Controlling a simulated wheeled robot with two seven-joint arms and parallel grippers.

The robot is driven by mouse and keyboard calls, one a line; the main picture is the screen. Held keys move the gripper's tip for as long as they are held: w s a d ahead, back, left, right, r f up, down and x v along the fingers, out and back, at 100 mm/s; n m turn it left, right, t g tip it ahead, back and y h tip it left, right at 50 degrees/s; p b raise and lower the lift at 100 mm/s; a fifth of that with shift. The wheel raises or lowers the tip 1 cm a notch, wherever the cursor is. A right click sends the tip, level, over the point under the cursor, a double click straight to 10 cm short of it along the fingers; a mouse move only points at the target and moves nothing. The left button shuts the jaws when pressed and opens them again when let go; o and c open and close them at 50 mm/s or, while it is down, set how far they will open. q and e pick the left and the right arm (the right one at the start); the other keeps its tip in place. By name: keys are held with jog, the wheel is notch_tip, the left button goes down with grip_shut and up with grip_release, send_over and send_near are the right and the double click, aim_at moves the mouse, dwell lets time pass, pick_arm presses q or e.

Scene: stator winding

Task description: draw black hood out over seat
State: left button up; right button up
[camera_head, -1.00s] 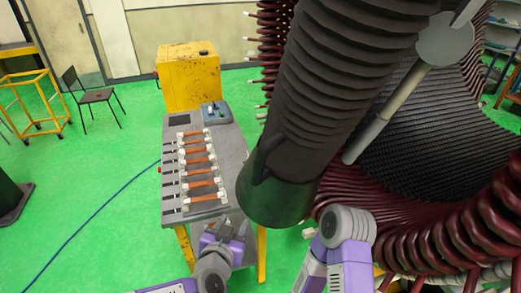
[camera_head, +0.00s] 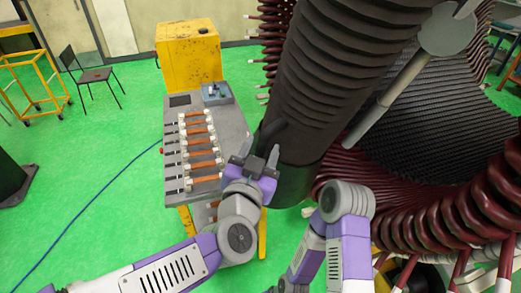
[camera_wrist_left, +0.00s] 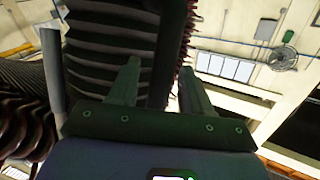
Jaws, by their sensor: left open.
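The black hood (camera_head: 345,75) is a large ribbed tube slanting down from the top of the head view to a smooth dark end collar (camera_head: 292,186). A dark handle (camera_head: 270,130) stands on the collar's left side. My left gripper (camera_head: 261,151) is open beside the collar, just below the handle in the picture. In the left wrist view the open fingers (camera_wrist_left: 160,70) point toward the hood's ribs (camera_wrist_left: 110,45), with a dark upright bar (camera_wrist_left: 169,50) between them. Contact cannot be told. I cannot pick out the seat. My right gripper does not show clearly.
The stator's dark red coils (camera_head: 440,205) curve around the right side, with a grey rod (camera_head: 385,105) in front of its bore. A grey bench (camera_head: 235,125) with orange-brown bars stands left of the hood. A yellow cabinet (camera_head: 188,58) is behind.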

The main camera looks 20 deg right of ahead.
pick_arm(q)
grip_shut()
dwell(0.3)
jog(key=shift+w, duration=0.1)
